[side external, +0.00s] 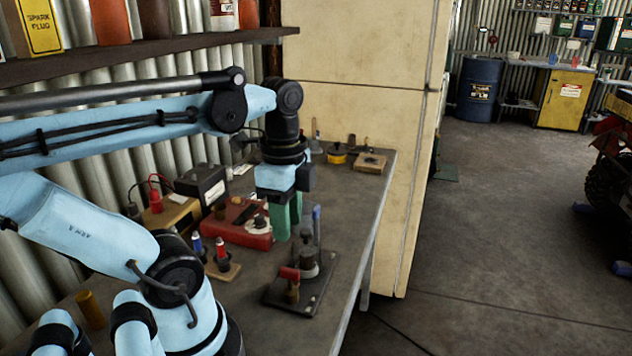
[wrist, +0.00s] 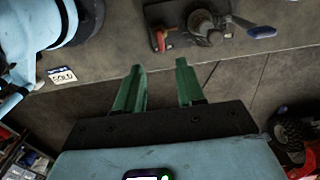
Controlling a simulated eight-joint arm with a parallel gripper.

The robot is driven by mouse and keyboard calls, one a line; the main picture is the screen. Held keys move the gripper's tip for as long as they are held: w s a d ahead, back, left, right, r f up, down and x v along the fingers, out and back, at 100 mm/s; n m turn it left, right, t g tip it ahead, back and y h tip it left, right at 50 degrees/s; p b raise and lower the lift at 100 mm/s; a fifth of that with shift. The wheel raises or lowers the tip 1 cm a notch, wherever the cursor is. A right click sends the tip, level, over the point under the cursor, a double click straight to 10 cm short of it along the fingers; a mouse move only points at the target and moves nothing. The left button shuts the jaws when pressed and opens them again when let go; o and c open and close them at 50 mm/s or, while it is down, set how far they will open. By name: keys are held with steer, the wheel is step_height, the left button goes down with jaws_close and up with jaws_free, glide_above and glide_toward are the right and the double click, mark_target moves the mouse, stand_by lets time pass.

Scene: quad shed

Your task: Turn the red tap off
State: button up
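The red tap (side external: 290,274) is a small red handle on a brass-coloured body, mounted on a dark plate (side external: 318,298) near the bench's front edge. A grey fitting (side external: 309,262) and a blue lever (side external: 317,222) stand on the same plate. In the wrist view the red tap (wrist: 160,40) is at the top, left of the blue lever (wrist: 262,32). My gripper (side external: 286,236) points down with green fingers, above and behind the red tap in the side view. In the wrist view my gripper (wrist: 159,66) is open, empty and apart from the tap.
A red box with a dial (side external: 238,222) and a stand with red and blue pieces (side external: 222,266) lie left of the plate. A wooden block (side external: 371,163) is at the bench's far end, by a cream cabinet (side external: 355,60). The bench (side external: 347,215) is bare right of the gripper.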

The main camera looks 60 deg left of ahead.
steer(key=shift+r, duration=0.85)
steer(key=w+d+f+n+t, duration=0.4)
steer(key=w+n+t, duration=0.3)
steer(key=w+n, duration=0.2)
steer(key=shift+w+d+f, duration=0.35)
steer(key=shift+w+d, duration=0.1)
steer(key=shift+d, duration=0.35)
